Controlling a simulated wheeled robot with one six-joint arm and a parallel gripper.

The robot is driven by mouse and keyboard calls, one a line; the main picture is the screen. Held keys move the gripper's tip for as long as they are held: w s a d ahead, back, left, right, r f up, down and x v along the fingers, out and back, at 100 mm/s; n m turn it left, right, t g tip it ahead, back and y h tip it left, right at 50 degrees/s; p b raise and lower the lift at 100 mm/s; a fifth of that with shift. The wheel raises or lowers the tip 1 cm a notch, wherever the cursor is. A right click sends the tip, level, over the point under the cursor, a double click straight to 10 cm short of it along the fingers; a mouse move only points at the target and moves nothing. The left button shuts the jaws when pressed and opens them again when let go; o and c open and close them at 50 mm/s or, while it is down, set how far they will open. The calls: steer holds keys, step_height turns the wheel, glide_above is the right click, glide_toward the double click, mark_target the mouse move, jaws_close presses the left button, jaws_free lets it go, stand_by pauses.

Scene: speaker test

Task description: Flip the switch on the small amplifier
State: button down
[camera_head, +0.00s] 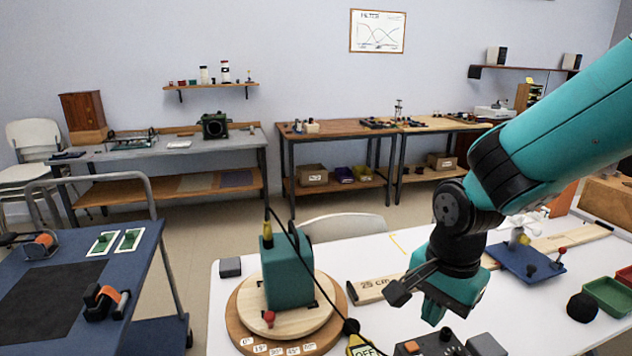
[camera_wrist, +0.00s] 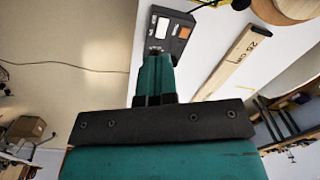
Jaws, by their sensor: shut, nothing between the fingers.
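The small amplifier (camera_head: 428,349) is a dark box at the bottom edge of the head view, cut off by the frame. In the wrist view the amplifier (camera_wrist: 174,47) shows an orange square (camera_wrist: 183,32), a pale patch and small round parts on its top. I cannot tell for certain which part is the switch. My gripper (camera_head: 436,318) is teal, shut and empty, and points down just above or behind the amplifier in the head view. In the wrist view my gripper's fingertips (camera_wrist: 155,58) reach the amplifier's near end; I cannot tell if they touch.
A teal speaker (camera_head: 287,272) stands on a round wooden turntable (camera_head: 244,317), with a black cable nearby. A yellow OFF tag (camera_head: 363,349) lies left of the amplifier, and a grey block (camera_head: 487,345) right. A wooden ruler (camera_head: 374,290), blue tray (camera_head: 528,262) and green bin (camera_head: 607,298) share the white table.

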steer(key=s+a+r+n+y, duration=0.2)
steer(key=s+r+n, duration=0.3)
steer(key=s+n, duration=0.3)
steer(key=s+a+r+n+y, duration=0.25)
steer(key=s+r+n, duration=0.35)
steer(key=n, duration=0.4)
steer(key=w+d+f+m+h+b, duration=0.3)
steer(key=w+d+f+m+b, duration=0.15)
steer(key=w+f+m, duration=0.6)
steer(key=w+d+f+m+h+b, duration=0.4)
steer(key=w+m, duration=0.3)
steer(key=m, duration=0.6)
steer(key=shift+n, duration=0.25)
steer(key=f+b, duration=0.1)
steer(key=f, duration=0.3)
steer(key=f+b, duration=0.1)
steer(key=f, duration=0.4)
steer(key=d+f+b, duration=0.1)
steer(key=f, duration=0.4)
steer(key=shift+w, duration=0.2)
steer(key=shift+y, duration=0.25)
